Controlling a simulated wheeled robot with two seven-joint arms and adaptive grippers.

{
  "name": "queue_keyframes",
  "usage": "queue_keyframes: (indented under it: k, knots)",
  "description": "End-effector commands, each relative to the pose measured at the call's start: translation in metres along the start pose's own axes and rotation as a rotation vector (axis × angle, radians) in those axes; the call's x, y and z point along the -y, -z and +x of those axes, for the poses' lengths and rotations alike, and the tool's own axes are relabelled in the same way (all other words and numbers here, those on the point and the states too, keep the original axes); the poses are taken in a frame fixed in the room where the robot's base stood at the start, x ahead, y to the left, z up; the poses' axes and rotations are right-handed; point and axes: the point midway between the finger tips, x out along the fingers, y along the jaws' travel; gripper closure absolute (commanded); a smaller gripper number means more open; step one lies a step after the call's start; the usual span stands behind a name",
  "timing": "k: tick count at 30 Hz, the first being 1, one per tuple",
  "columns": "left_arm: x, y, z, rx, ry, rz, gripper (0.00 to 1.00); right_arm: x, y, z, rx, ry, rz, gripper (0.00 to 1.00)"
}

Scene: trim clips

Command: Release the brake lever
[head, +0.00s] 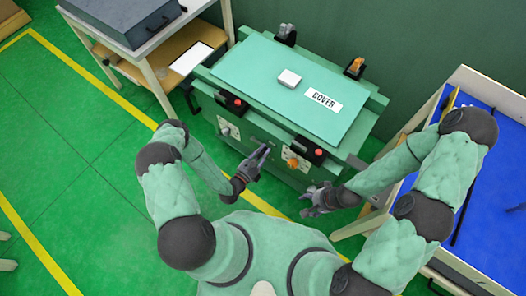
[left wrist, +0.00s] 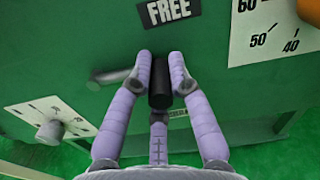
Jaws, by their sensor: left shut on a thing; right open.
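The brake lever shows as a black cylindrical grip (left wrist: 160,88) in the left wrist view, just under a FREE label (left wrist: 167,10) on the green front panel. My left gripper (left wrist: 161,62) is shut on this grip, with purple-grey fingers on both sides of it. In the head view my left gripper (head: 265,152) is at the machine's front face, and the lever is too small to make out there. My right gripper (head: 308,201) is open and empty, in front of the machine's right part. How the lever joins the panel is hidden.
The machine has a green top plate marked COVER (head: 250,72) with a small white block (head: 289,78) on it. In the wrist view, a grey peg (left wrist: 112,76) sticks out left of the lever. A blue-lined bin (head: 492,190) stands at right, a table (head: 205,22) at upper left.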

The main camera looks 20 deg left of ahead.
Motion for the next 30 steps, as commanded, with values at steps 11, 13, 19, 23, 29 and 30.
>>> queue_keyframes:
  k: [11,13,19,23,29,30]
  knots:
    - [0.003,0.001,-0.001,-0.004,0.004,-0.004,0.57,0.0,0.0,0.0,0.0,0.0,0.0,0.36]
    - [0.002,0.001,-0.001,-0.003,0.003,-0.003,0.57,0.0,0.0,0.0,0.0,0.0,0.0,0.36]
    - [0.001,0.001,-0.001,-0.001,0.001,-0.001,0.57,0.0,0.0,0.0,0.0,0.0,0.0,0.36]
    - [0.0,0.001,-0.005,-0.002,-0.001,-0.002,0.57,0.0,0.0,0.0,0.0,0.0,0.0,0.36]
    - [-0.001,0.001,-0.03,-0.003,-0.004,-0.004,0.57,0.0,0.0,0.0,0.0,0.0,0.0,0.36]
    - [-0.001,0.001,-0.036,-0.003,-0.005,-0.003,0.57,0.0,0.0,0.0,0.0,0.0,0.0,0.36]
